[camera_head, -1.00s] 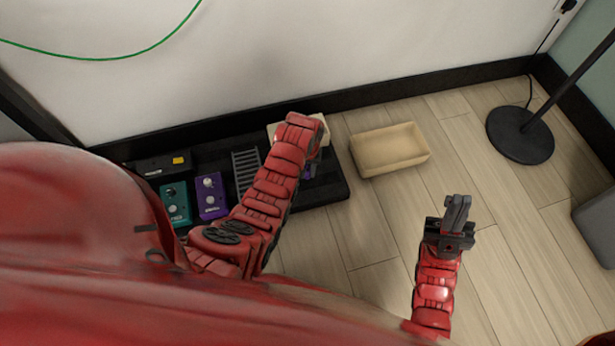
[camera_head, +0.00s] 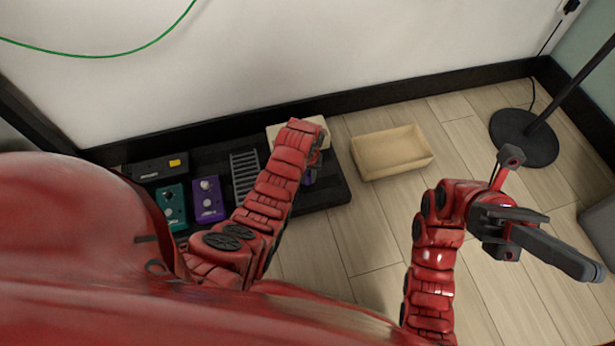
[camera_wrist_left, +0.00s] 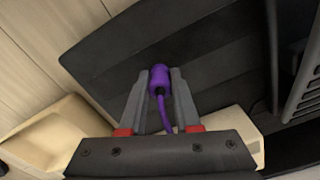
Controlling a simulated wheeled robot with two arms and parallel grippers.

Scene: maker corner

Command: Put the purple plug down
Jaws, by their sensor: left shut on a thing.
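The purple plug (camera_wrist_left: 159,76) shows in the left wrist view between the two fingertips of my left gripper (camera_wrist_left: 160,86), which is shut on it. A purple cable runs back from the plug between the fingers. Behind the plug is the black pedalboard (camera_wrist_left: 205,45); I cannot tell whether the plug touches it. In the head view the plug (camera_head: 309,178) is a small purple patch, mostly hidden by my left gripper (camera_head: 314,164), over the right part of the pedalboard (camera_head: 333,188). My right gripper (camera_head: 560,250) is off to the right over the floor, its fingers overlapping in view.
An open tan box (camera_head: 392,168) stands on the floor right of the pedalboard. Another tan thing (camera_head: 318,123) is partly behind my left arm. A purple pedal (camera_head: 208,203), a teal pedal (camera_head: 172,208) and a black box (camera_head: 150,168) are at left. A lamp base (camera_head: 523,140) stands at right.

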